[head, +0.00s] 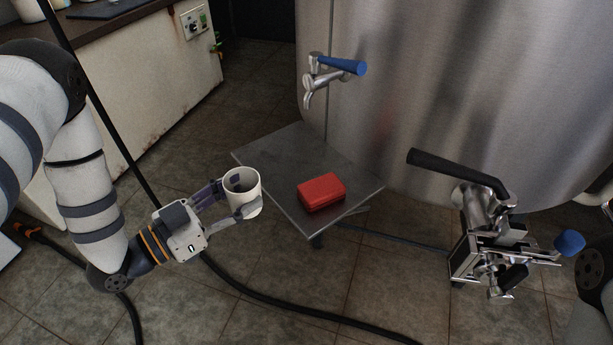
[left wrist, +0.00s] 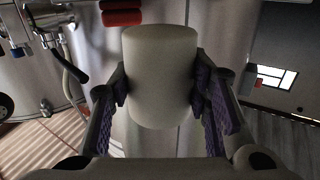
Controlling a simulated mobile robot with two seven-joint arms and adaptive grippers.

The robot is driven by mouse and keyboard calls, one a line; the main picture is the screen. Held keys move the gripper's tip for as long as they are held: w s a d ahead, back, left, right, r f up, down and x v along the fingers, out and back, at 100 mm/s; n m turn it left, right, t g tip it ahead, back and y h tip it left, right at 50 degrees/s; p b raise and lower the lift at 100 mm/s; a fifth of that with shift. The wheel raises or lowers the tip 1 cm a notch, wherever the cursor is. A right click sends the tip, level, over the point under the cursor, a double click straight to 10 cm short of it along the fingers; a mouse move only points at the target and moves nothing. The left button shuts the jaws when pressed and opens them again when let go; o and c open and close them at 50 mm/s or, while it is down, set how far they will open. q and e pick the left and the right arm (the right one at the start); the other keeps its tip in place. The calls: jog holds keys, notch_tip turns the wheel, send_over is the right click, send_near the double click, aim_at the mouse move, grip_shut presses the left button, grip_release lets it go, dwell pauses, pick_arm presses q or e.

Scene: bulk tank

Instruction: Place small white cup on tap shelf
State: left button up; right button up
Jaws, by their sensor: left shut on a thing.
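The small white cup (head: 242,184) is upright in my left gripper (head: 228,203), with its open top showing in the head view. In the left wrist view the cup (left wrist: 160,75) sits between the two purple-padded fingers of my left gripper (left wrist: 161,92). The tap shelf (head: 270,158) is a grey metal plate below the blue-handled tap (head: 336,66). The cup is at the shelf's left front edge in the picture; I cannot tell its height above it. My right gripper is not clearly seen; only part of my right arm shows at the right edge.
A red box (head: 321,192) lies on the shelf's front right part. The big steel tank (head: 450,80) stands behind. A large valve with a black lever (head: 455,172) juts out at right. A black hose (head: 270,298) lies on the tiled floor. The shelf's back left is bare.

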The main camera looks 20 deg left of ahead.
pick_arm(q)
jog(key=shift+w+a+f+n+t+y, duration=0.15)
jog(key=shift+w+f+n+t+y, duration=0.1)
jog(key=shift+w+f+y, duration=0.2)
jog(key=shift+w+a+f+n+t+y, duration=0.15)
jog(key=shift+w+f+t+y, duration=0.15)
jog(key=shift+f, duration=0.2)
jog(key=b+x, duration=0.1)
jog(key=x, duration=1.5)
jog(key=shift+d+r, duration=0.1)
jog(key=shift+d, duration=0.05)
jog(key=shift+w, duration=0.25)
pick_arm(e)
jog(key=shift+s+d+f+g, duration=0.2)
jog(key=shift+s+f+g, duration=0.1)
jog(key=shift+s+f, duration=0.65)
pick_arm(q)
jog(key=shift+s, duration=0.1)
pick_arm(e)
jog(key=shift+w+f, duration=0.1)
pick_arm(q)
jog(key=shift+f+b, duration=0.25)
jog(key=shift+b, duration=0.05)
jog(key=o, duration=1.1)
jog(key=shift+c, duration=0.2)
jog(key=shift+r, duration=0.15)
